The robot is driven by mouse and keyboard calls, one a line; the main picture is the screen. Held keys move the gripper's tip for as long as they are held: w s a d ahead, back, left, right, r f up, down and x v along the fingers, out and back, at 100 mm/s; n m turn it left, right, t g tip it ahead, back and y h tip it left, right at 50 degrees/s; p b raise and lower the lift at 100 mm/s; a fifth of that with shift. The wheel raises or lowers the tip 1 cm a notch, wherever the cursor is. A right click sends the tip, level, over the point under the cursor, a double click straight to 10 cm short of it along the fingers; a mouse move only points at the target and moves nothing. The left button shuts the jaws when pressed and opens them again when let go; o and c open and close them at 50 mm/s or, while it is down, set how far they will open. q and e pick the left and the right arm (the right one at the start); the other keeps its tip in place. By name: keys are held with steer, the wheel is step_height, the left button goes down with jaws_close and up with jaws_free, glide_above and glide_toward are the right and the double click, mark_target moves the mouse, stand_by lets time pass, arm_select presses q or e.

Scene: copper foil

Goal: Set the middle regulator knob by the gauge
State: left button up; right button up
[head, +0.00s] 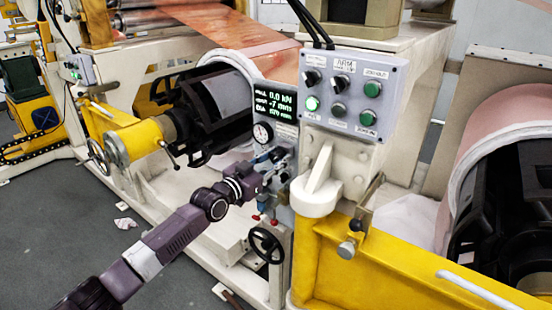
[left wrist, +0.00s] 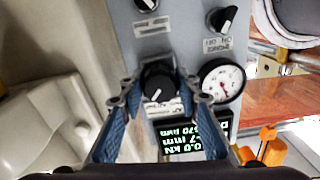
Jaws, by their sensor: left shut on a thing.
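The round white gauge (head: 262,132) sits on the grey regulator panel below the lit display (head: 275,103). The gauge (left wrist: 222,80) also shows in the left wrist view, right of the black knob (left wrist: 157,82). My left gripper (head: 274,168) reaches the panel just below the gauge. In the left wrist view its two blue fingers (left wrist: 158,84) are shut on this knob, one on each side. The knob's white line points down and left in that view. Two other black knobs, one at top centre (left wrist: 145,4) and one at top right (left wrist: 222,18), are untouched. My right gripper is out of view.
A grey button box (head: 354,92) with green buttons stands right of the panel. A black handwheel (head: 265,245) and small red and blue handles lie below the gripper. A yellow frame (head: 400,275) and a black roll hub (head: 510,200) are at right. Grey floor is open at lower left.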

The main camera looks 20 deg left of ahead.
arm_select(q)
steer(key=shift+n, duration=0.3)
steer(key=shift+c, duration=0.3)
steer(key=n+b, duration=0.1)
steer(key=n, duration=0.7)
steer(key=shift+b, duration=0.4)
steer(key=shift+n, duration=0.3)
steer(key=o, duration=1.1)
steer(key=shift+o, duration=0.2)
